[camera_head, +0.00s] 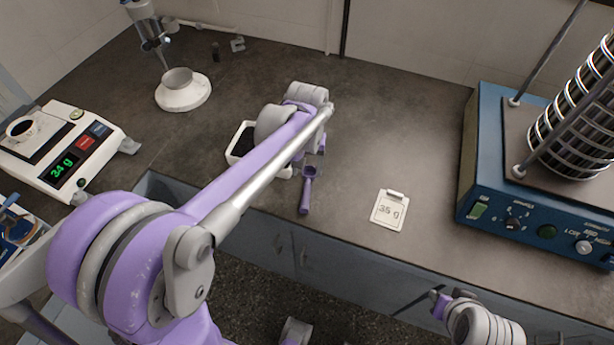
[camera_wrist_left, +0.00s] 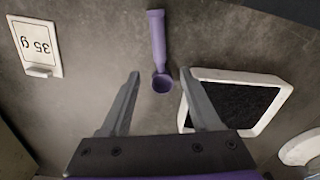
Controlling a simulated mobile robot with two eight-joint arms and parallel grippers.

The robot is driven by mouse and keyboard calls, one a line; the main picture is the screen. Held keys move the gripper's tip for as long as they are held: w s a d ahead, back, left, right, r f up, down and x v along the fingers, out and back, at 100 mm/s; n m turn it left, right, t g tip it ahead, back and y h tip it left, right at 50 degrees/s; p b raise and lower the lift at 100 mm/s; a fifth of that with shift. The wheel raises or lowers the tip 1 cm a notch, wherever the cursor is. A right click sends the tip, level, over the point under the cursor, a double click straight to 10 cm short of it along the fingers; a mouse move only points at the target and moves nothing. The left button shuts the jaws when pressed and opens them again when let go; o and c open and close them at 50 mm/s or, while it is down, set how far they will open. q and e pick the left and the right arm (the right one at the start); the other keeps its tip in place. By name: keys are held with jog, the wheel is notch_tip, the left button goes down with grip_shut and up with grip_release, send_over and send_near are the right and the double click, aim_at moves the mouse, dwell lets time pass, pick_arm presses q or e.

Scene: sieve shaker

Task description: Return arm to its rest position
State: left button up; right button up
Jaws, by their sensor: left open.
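My left arm (camera_head: 262,165) stretches from the lower left over the bench. My left gripper (camera_wrist_left: 160,76) is open and empty in the wrist view; in the head view it is mostly hidden behind the forearm. A purple scoop (camera_head: 305,195) lies on the bench, and in the wrist view its bowl (camera_wrist_left: 162,83) appears between the fingertips, with the handle pointing away. A white tray of dark grains (camera_wrist_left: 237,101) is beside the right finger in that view. My right arm (camera_head: 485,325) shows at the bottom right; its finger state is unclear.
A scale (camera_head: 82,155) reading 34 g stands at the left. A white funnel stand (camera_head: 183,97) is behind it. A 35 g card (camera_head: 390,209) lies right of the scoop. A blue sieve shaker (camera_head: 490,150) stands at the right. The bench between tray and shaker is mostly clear.

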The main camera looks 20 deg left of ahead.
pick_arm(q)
notch_tip(320, 180, up, 4)
jog(key=shift+s, duration=0.1)
jog(key=s+d+f+m+t+p, duration=0.2)
jog(key=s+t, duration=0.3)
jog(key=s, duration=1.1)
jog(key=shift+s+d+f+m, duration=0.2)
jog(key=shift+s+d+m, duration=0.15)
jog(key=shift+d+m, duration=0.35)
